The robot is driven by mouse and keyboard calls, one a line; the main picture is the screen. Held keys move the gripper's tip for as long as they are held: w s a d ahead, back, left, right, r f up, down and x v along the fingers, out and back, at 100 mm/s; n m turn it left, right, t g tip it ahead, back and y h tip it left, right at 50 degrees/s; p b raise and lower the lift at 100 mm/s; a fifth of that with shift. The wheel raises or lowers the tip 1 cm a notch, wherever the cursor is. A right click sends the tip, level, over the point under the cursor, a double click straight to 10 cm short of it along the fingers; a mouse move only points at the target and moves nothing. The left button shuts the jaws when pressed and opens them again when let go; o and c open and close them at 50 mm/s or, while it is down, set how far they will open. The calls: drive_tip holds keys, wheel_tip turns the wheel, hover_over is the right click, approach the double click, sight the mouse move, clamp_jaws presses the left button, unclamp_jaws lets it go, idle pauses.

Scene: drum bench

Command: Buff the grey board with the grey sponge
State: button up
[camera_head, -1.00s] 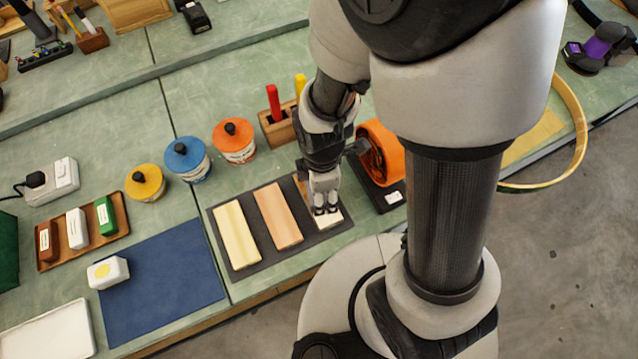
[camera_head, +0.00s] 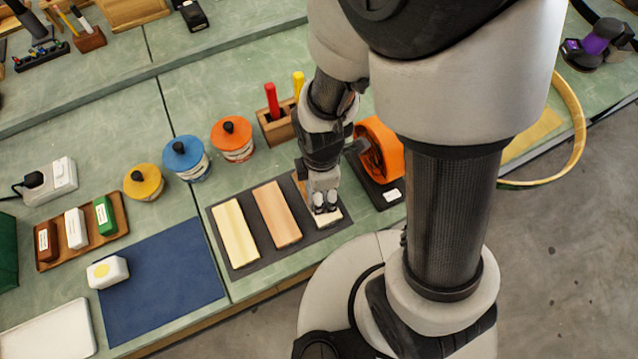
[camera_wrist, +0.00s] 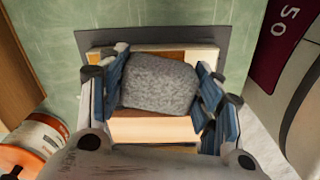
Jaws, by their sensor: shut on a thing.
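My gripper (camera_head: 325,201) is shut on the grey sponge (camera_wrist: 160,83), a rough speckled block between the blue finger pads in the wrist view. In the head view the sponge is hidden by the gripper. Below it lies the rightmost board (camera_head: 332,218) of three on a dark mat (camera_head: 240,275). This board is pale at its near end and brownish at its far end; it also shows in the wrist view (camera_wrist: 155,130). It does not look clearly grey. The sponge is over the board and seems to be on it; contact cannot be told for sure.
A yellowish board (camera_head: 236,233) and a tan board (camera_head: 277,215) lie left of the gripper. An orange round device (camera_head: 384,150) stands close at right. Lidded tins (camera_head: 232,140) and a wooden holder (camera_head: 276,128) stand behind. A blue mat (camera_head: 160,285) lies further left.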

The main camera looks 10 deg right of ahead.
drive_tip(key=shift+s+d, duration=0.1)
drive_tip(key=shift+s, duration=0.25)
drive_tip(key=shift+r, duration=0.1)
wheel_tip(320, 180, up, 6)
drive_tip(key=p, duration=0.5)
drive_tip(key=shift+w, duration=0.1)
idle(0.5)
